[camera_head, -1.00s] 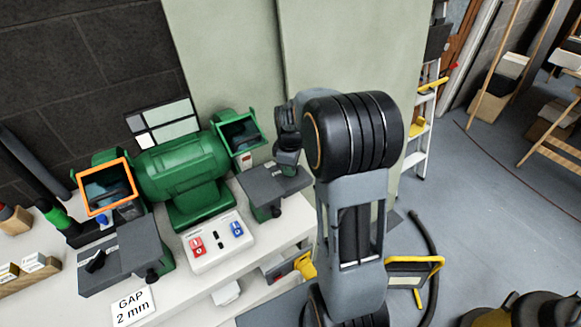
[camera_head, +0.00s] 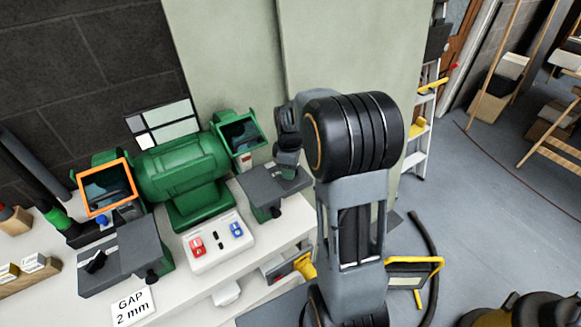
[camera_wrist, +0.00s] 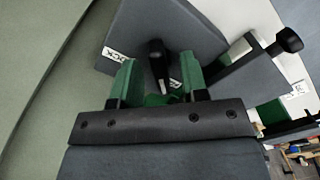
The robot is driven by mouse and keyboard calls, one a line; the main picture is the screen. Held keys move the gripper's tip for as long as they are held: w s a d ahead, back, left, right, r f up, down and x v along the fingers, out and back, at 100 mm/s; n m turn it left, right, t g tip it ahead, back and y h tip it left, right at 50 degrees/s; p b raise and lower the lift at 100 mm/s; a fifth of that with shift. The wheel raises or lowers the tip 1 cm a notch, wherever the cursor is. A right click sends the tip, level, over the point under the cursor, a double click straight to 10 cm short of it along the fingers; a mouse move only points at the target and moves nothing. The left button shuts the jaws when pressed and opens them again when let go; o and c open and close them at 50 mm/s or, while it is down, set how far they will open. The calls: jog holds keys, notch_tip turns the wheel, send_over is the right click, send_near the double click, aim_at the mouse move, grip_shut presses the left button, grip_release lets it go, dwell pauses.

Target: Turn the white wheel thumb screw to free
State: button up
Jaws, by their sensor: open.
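The white wheel thumb screw (camera_wrist: 157,62) is a black lever on the dark grey tool rest (camera_wrist: 190,28) in the wrist view. A label ending in "CK" (camera_wrist: 114,53) lies left of it. A second label (camera_wrist: 175,84) on its right is mostly hidden. My gripper (camera_wrist: 160,78) is open, its green-padded fingers either side of the lever with gaps visible. I cannot tell whether its tips reach the lever's height. In the head view, my gripper (camera_head: 288,158) is over the right tool rest (camera_head: 262,190) of the green bench grinder (camera_head: 185,165); the lever is hidden there.
A second black knob (camera_wrist: 288,41) sticks out at the right in the wrist view. The left tool rest (camera_head: 125,262), a switch box (camera_head: 218,243) and a "GAP 2 mm" card (camera_head: 133,307) are on the white bench. A pale green panel (camera_head: 350,50) stands close behind my arm.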

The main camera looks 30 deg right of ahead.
notch_tip(320, 180, up, 14)
dwell(0.7)
jog(key=shift+f, duration=0.1)
dwell(0.4)
jog(key=s+a+f+m+t, duration=0.2)
jog(key=s+a+m, duration=0.2)
jog(key=s, duration=0.4)
jog(key=s+a+f+m+t, duration=0.1)
jog(key=s+a+f+m, duration=0.1)
jog(key=s+a+m, duration=0.3)
jog(key=s+m, duration=0.1)
jog(key=s, duration=0.2)
jog(key=shift+s+f+t, duration=0.15)
jog(key=shift+t, duration=0.25)
jog(key=shift+c, duration=0.2)
